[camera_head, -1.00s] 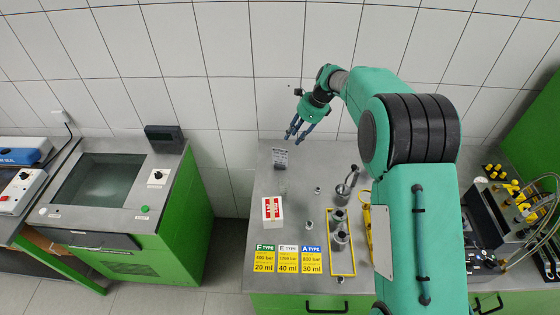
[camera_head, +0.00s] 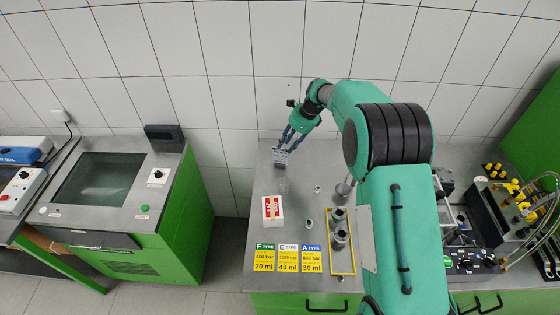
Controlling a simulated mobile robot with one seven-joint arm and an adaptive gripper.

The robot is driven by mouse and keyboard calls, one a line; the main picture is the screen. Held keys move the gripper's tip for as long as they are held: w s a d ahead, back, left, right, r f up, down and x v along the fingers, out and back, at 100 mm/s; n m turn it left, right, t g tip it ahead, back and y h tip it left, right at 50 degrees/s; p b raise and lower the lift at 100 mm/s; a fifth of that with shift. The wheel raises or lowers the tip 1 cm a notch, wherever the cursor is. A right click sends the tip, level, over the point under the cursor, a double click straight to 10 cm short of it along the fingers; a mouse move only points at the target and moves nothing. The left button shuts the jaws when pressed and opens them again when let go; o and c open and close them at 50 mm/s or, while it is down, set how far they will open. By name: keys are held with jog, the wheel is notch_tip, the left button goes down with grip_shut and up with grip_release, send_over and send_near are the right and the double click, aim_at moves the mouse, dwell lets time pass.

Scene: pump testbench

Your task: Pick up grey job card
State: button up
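The grey job card (camera_head: 281,157) stands near the back left of the grey metal bench, with small dark print on its face. My gripper (camera_head: 287,145) is directly above and behind it, with its fingers pointing down at the card's top edge. The fingertips overlap the card's top in this view. The fingers look apart, but I cannot tell whether they touch the card.
On the bench (camera_head: 262,200) are a red-and-white box (camera_head: 272,209), yellow, green and blue type cards (camera_head: 287,258) and metal parts in a yellow frame (camera_head: 341,240). A tiled wall stands close behind. My arm covers the bench's right part.

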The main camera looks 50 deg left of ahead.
jog(key=shift+x, duration=1.35)
send_over(280, 163)
jog(key=shift+f, duration=2.3)
grip_shut()
